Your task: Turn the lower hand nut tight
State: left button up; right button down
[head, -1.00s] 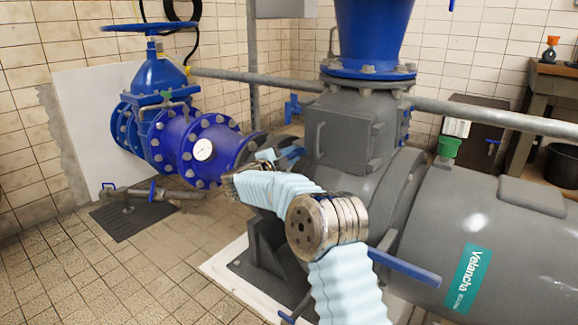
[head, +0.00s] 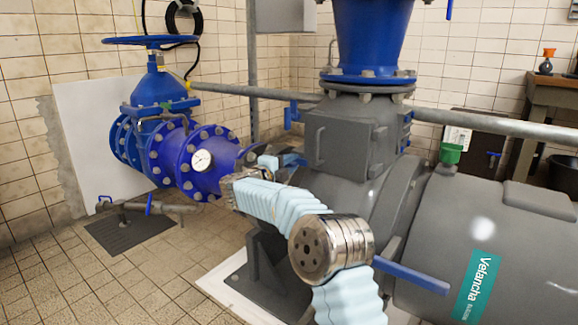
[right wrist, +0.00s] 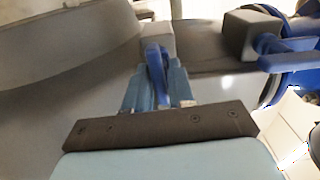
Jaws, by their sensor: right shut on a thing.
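In the right wrist view, my right gripper (right wrist: 163,95) is shut on a blue hand nut (right wrist: 155,65), with one finger on each side of it. The nut sits in front of a small grey block on the grey pump casing. A second blue hand nut (right wrist: 285,55) on another grey block at the right is free of the gripper. In the head view, my right gripper (head: 268,168) is at the left side of the pump casing, with its fingertips partly hidden. I cannot tell how tight the held nut is. My left gripper is not in view.
The grey pump casing (head: 470,250) fills the right side, with a blue lever (head: 411,277) jutting out. A blue valve and pipe with a gauge (head: 201,160) stand at the left. A low pipe fitting (head: 145,206) lies near the floor. The tiled floor at front left is clear.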

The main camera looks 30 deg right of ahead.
jog(key=shift+a+f, duration=0.1)
jog(key=shift+f, duration=0.05)
jog(key=c, duration=1.2)
grip_release()
jog(key=shift+o, duration=0.2)
jog(key=v, duration=1.3)
jog(key=shift+a+p, duration=0.3)
jog(key=shift+a, duration=0.05)
jog(key=shift+s, duration=0.1)
